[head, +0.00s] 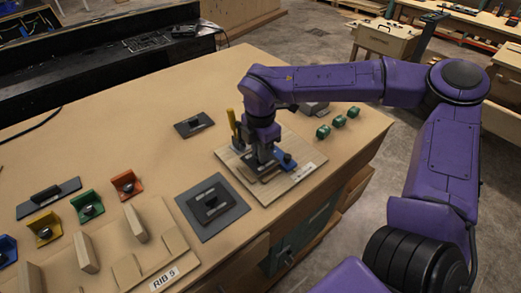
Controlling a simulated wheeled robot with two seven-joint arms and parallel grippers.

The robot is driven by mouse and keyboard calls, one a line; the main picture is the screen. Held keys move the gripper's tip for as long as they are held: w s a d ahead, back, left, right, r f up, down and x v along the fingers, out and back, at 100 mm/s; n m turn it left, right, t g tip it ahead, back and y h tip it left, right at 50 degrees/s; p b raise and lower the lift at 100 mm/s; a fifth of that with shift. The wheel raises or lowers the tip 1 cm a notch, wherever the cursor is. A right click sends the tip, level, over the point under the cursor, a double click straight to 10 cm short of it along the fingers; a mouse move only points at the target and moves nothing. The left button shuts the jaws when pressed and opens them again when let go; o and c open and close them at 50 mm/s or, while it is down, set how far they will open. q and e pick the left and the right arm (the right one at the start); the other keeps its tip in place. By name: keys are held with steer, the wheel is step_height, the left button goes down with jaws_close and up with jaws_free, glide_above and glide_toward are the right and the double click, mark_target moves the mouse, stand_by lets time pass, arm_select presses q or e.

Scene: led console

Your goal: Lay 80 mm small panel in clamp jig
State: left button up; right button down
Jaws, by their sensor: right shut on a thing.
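The clamp jig is a pale wooden board (240,173) with a label, a yellow upright lever (234,125) and a blue part (287,161). It lies near the table's front edge at centre right. My right gripper (264,165) points down over the middle of the board. It is shut on a small dark panel (270,178), partly hidden by the gripper, at or just above the board. I cannot tell whether the panel touches the board. My left gripper is not in view.
A dark panel with a raised grip (194,124) lies behind left. A larger dark plate (212,225) lies left of the jig. Several green blocks (339,121) stand right. Coloured brackets (87,206) and a RIB 5 fixture (165,279) fill the left. The table's back middle is clear.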

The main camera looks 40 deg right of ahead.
steer(key=shift+f+b, duration=0.85)
steer(key=shift+f, duration=0.2)
stand_by(0.6)
steer(key=c, duration=1)
jaws_free()
step_height(320, 180, up, 11)
steer(key=p, duration=0.7)
steer(key=shift+f+p, duration=0.2)
steer(key=shift+p, duration=0.15)
